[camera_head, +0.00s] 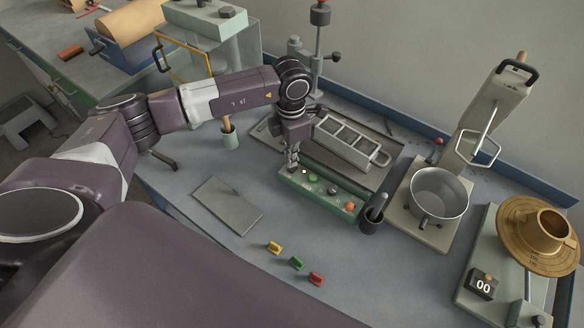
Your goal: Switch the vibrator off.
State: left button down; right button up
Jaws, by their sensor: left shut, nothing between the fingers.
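The green control box (320,197) lies at the front edge of the vibrator's plate. Along its top are a small pale lamp (304,172), a green button (313,178), a dark knob (332,190) and an orange-red button (350,206). The grey three-compartment mould (348,142) sits on the dark vibrator plate (381,178) behind the box. My left gripper (293,168) is shut and empty, pointing down at the left end of the box, close to the lamp. I cannot tell whether it touches the box. My right gripper is not in view.
A mixer with a steel bowl (439,193) is to the right, then a brass cone (540,232) and a counter reading 00 (483,285). A flat grey plate (227,205) and three coloured clips (296,262) lie in front.

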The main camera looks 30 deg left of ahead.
aim_at(291, 170)
pick_arm(q)
jog(key=shift+f+b, duration=1.2)
jog(key=shift+f, duration=0.15)
dwell(0.9)
jog(key=shift+r, duration=0.15)
jog(key=shift+r+p, duration=0.55)
jog(key=shift+r, duration=0.05)
jog(key=shift+r+p, duration=1.45)
jog(key=shift+r, duration=1.35)
jog(key=shift+f, duration=0.1)
